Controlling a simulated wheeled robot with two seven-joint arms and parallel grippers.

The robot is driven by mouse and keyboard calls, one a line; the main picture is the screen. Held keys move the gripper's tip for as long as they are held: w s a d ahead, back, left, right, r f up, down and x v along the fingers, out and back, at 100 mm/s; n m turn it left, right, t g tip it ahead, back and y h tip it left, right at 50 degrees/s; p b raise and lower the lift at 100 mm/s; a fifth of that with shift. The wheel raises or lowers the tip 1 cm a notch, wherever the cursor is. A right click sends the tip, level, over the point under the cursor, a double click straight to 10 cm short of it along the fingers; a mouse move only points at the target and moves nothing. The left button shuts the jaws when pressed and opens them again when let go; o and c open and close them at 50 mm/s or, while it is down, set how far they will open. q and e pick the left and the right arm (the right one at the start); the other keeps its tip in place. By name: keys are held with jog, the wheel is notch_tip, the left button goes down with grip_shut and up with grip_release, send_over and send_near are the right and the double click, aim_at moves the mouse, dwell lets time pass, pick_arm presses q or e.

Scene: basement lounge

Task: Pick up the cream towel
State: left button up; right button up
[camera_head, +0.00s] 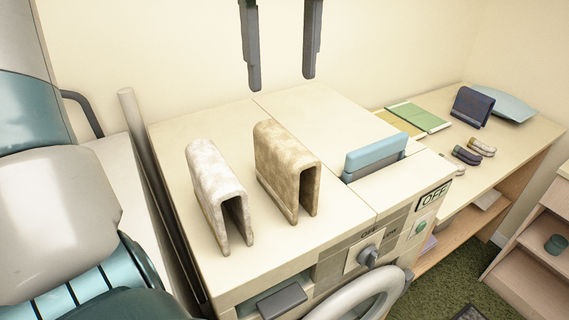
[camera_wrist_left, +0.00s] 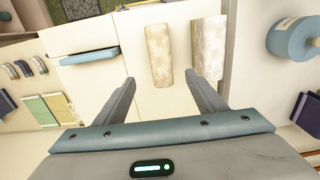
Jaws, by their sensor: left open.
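The pale cream towel (camera_head: 215,180) stands folded like an upside-down U on the left of the washer top. A similar tan towel (camera_head: 287,165) stands just right of it. In the left wrist view, the pale towel (camera_wrist_left: 187,45) is on the right and the tan one (camera_wrist_left: 159,55) on the left. My left gripper (camera_head: 280,72) is open and empty, fingers pointing down, above the back of the washer top. In the left wrist view, its fingertips (camera_wrist_left: 160,79) spread to either side of the tan towel's near end. It touches neither towel. My right gripper is not in view.
The washer top (camera_head: 240,250) has a blue-edged panel (camera_head: 376,155) upright right of the towels. A knob (camera_head: 369,256) and round door are on its front.

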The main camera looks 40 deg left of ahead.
aim_at(284, 138)
pick_arm(q)
notch_tip(284, 138, down, 3)
jog(key=shift+s+f+p, duration=0.1)
jog(key=shift+p, duration=0.2)
jog(key=shift+f+p, duration=0.55)
jog(key=shift+f, duration=2.1)
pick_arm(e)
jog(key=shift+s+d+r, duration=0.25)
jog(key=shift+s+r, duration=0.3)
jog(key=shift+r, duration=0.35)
pick_arm(q)
jog(key=shift+f, duration=0.1)
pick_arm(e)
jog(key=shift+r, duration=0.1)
pick_arm(q)
jog(key=shift+s+d+f+p, duration=0.1)
jog(key=shift+d+f+p, duration=0.15)
jog(key=shift+f+p, duration=0.35)
notch_tip(284, 138, down, 3)
jog(key=shift+d+p, duration=0.1)
jog(key=shift+p, duration=0.5)
jog(key=shift+f, duration=0.4)
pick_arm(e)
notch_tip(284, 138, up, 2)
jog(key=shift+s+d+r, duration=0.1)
pick_arm(q)
jog(key=shift+c, duration=0.3)
jog(key=c, duration=1.5)
